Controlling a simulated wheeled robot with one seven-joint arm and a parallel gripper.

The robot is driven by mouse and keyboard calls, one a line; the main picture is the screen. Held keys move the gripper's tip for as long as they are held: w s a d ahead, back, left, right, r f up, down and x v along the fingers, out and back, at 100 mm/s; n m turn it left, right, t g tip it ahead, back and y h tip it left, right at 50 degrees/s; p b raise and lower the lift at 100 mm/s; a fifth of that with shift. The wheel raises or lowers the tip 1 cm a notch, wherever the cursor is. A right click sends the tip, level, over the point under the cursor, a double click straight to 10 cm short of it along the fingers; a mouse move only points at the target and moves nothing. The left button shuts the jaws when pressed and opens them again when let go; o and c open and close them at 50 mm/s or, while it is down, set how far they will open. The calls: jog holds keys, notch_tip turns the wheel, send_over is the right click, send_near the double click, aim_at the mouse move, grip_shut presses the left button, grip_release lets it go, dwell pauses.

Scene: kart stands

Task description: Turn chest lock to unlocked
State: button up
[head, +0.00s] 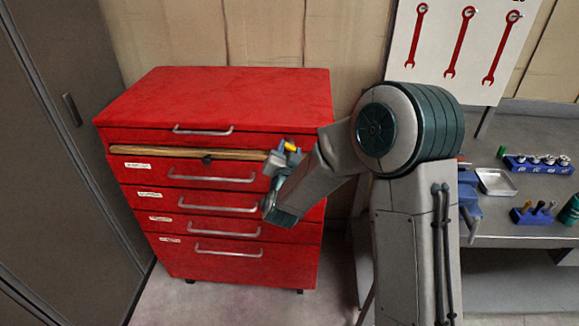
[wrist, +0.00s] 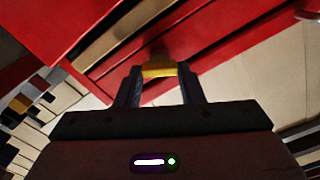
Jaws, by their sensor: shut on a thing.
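The red tool chest (head: 225,95) stands at the left of the head view, with several drawers and silver handles. A pale wooden strip runs across its front under the lid. My gripper (head: 288,150) is at the right end of the chest's front, near the top. In the wrist view my gripper (wrist: 158,75) has both fingers closed on a small yellow piece, the chest lock (wrist: 159,70), at the chest's front. The yellow piece also shows in the head view (head: 291,146). The gripper hides part of the lock, and I cannot tell which way it is turned.
A grey cabinet (head: 60,150) stands close at the left of the chest. At the right is a workbench (head: 505,225) with a metal tray (head: 496,182) and blue tool holders (head: 538,165). Red wrenches hang on a white board (head: 445,75). The floor before the chest is clear.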

jog(key=m+b, duration=0.3)
jog(key=b, duration=0.3)
jog(key=m+b, duration=0.4)
jog(key=b, duration=0.2)
jog(key=m+b, duration=0.4)
jog(key=b, duration=0.2)
jog(key=shift+d+f, duration=0.1)
jog(key=shift+f, duration=0.25)
jog(key=shift+r+m+b, duration=0.1)
jog(key=shift+m+b, duration=0.4)
jog(key=shift+b, duration=0.15)
jog(key=shift+r, duration=0.1)
jog(key=o, duration=1)
jog(key=shift+s, duration=0.1)
jog(key=s, duration=1.3)
jog(key=shift+s+a+p, duration=0.25)
jog(key=shift+s+p, duration=0.1)
